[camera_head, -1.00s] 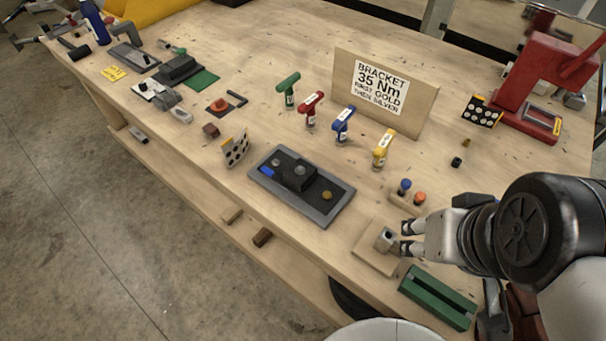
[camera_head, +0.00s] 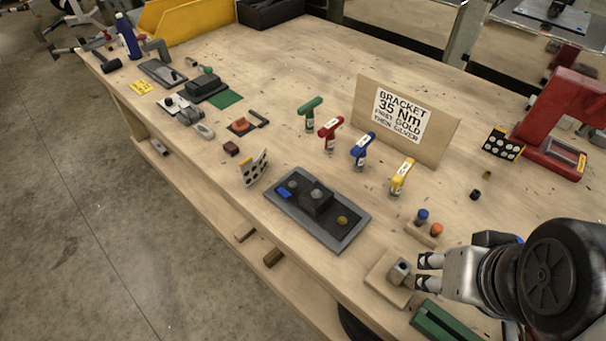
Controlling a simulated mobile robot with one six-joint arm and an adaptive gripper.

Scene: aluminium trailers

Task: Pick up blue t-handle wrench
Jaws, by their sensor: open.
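The blue t-handle wrench (camera_head: 363,149) stands upright on the wooden bench, in front of the sign board. It is in a row with a green t-handle wrench (camera_head: 311,114) and a red one (camera_head: 330,132) to its left and a yellow one (camera_head: 401,177) to its right. My gripper (camera_head: 420,272) is at the lower right, open, its fingers pointing left. It is well apart from the blue wrench, nearer the bench's front edge. Its fingertips are beside a small grey metal block (camera_head: 399,271) on a wooden base.
The sign board (camera_head: 440,133) stands behind the wrenches. A grey tray (camera_head: 357,236) with a dark bracket lies in front of them. A small holder (camera_head: 424,235) with blue and orange pegs and a green block (camera_head: 443,325) are near my gripper. A red press (camera_head: 558,120) stands at right.

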